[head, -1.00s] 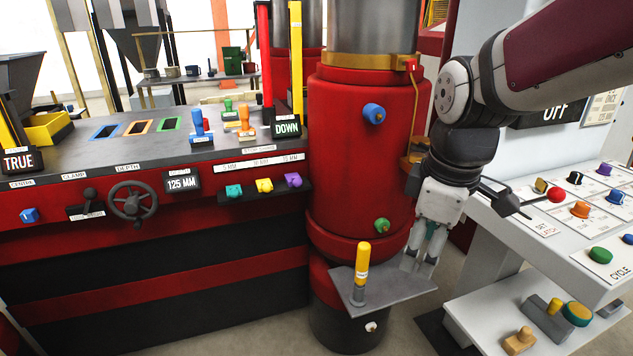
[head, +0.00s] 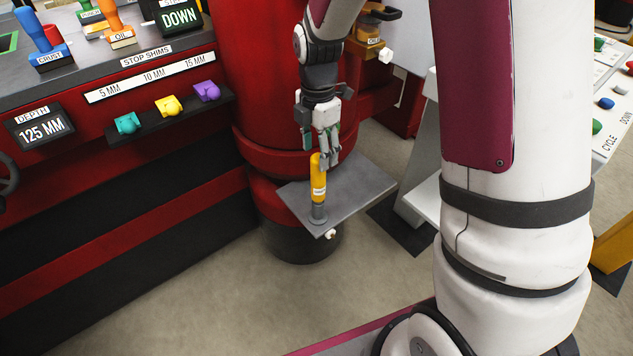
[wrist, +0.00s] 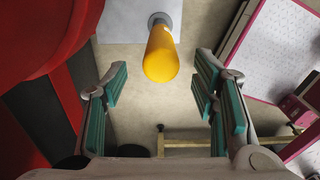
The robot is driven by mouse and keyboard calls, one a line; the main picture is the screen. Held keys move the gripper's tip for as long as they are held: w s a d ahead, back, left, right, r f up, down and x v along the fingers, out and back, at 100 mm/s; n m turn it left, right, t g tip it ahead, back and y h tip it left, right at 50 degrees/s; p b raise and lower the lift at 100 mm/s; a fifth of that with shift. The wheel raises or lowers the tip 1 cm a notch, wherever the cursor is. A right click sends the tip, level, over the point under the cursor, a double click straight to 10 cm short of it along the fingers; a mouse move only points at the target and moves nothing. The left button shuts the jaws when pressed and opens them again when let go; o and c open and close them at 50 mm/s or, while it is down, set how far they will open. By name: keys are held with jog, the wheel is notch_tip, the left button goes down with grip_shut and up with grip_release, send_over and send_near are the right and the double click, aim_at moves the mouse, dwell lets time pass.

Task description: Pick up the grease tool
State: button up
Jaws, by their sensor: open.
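The grease tool (head: 318,180) is a yellow cylinder with a white label and a grey foot. It stands upright on a grey shelf plate (head: 355,188) fixed to the red column. My gripper (head: 331,157) hangs just above and slightly right of its top in the head view, fingers pointing down. In the wrist view the yellow grease tool (wrist: 161,55) shows end-on, centred left to right and ahead of the fingers. My gripper (wrist: 160,108) is open there, with teal pads wide apart and nothing between them.
The red column (head: 240,70) stands right behind the shelf. A red and black machine front with teal, yellow and purple stop shims (head: 168,105) lies to the left. A white console (head: 425,190) stands to the right. Open floor (head: 230,300) lies in front.

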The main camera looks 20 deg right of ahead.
aim_at(318, 174)
notch_tip(318, 174, down, 8)
jog(key=shift+f+b, duration=0.1)
jog(key=shift+b, duration=0.65)
jog(key=shift+c, duration=0.6)
grip_shut()
